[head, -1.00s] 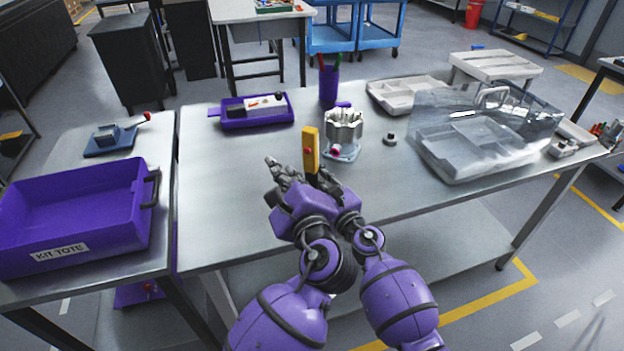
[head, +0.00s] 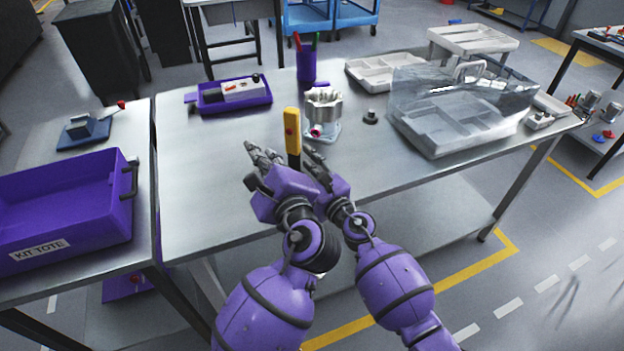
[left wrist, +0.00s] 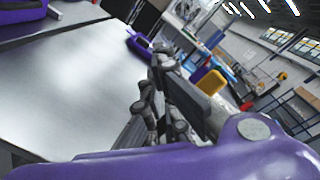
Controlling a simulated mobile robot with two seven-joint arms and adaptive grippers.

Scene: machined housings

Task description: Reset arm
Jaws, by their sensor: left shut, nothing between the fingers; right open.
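My left gripper (head: 255,153) is over the front middle of the steel table (head: 205,210). Its fingers are shut with nothing between them, and its grey fingers (left wrist: 160,95) also show in the left wrist view. My right gripper (head: 316,163) is close beside it on the right; it is open, its fingers partly hidden. A yellow upright piece with a red spot (head: 292,130) rises between the two grippers; its lower end is hidden. I cannot tell whether either gripper touches it. Yellow also shows in the left wrist view (left wrist: 210,82).
A machined housing (head: 323,105) stands just beyond the grippers. A purple tray (head: 235,107), a purple pen cup (head: 306,70), a small grey part (head: 370,117) and a clear-lidded case (head: 455,110) share the table. The purple kit tote (head: 60,215) is at left. The table's left front is clear.

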